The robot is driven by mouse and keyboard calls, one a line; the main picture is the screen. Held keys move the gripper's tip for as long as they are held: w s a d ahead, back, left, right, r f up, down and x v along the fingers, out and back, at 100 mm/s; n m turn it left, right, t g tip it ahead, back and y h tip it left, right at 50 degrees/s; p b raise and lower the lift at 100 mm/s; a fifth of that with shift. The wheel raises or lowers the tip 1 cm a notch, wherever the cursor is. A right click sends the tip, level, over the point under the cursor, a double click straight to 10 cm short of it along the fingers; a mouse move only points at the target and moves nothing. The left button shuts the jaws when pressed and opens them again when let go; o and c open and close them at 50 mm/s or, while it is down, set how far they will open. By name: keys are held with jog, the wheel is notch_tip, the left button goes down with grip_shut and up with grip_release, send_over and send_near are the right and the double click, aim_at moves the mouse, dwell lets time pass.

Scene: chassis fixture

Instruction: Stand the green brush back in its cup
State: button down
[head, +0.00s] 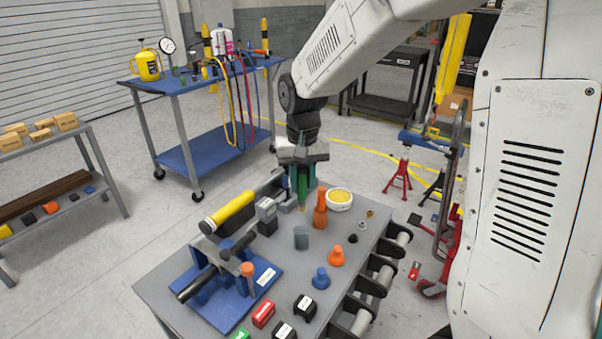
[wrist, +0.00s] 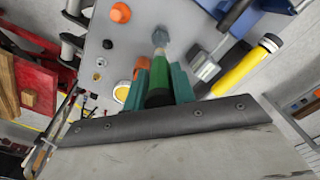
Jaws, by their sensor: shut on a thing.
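The green brush (head: 302,184) is in my gripper (head: 301,190), which is shut on its handle. The brush hangs about upright with its tan tip down. In the wrist view the green handle (wrist: 158,80) sits between the teal fingers of my gripper (wrist: 158,84). A small grey-green cup (head: 301,238) stands on the grey table top, below and a little in front of the brush in the head view. In the wrist view the cup (wrist: 160,36) lies just beyond the brush tip. The tip appears above the cup and apart from it; its exact alignment is unclear.
An orange bottle (head: 320,210) and a white bowl with yellow contents (head: 340,199) stand close right of the brush. An orange knob (head: 336,257) and a blue knob (head: 321,279) stand nearer. A blue fixture (head: 262,290) and a yellow cylinder (head: 230,212) lie left.

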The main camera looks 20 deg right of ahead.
aim_at(301, 205)
jog(key=shift+s+a+f, duration=0.1)
jog(key=shift+f, duration=2.1)
jog(key=shift+f, duration=0.1)
jog(key=shift+f, duration=2.15)
jog(key=c, duration=1.1)
grip_release()
jog(key=shift+r, duration=0.1)
jog(key=shift+s+r, duration=0.1)
jog(key=shift+r, duration=4.8)
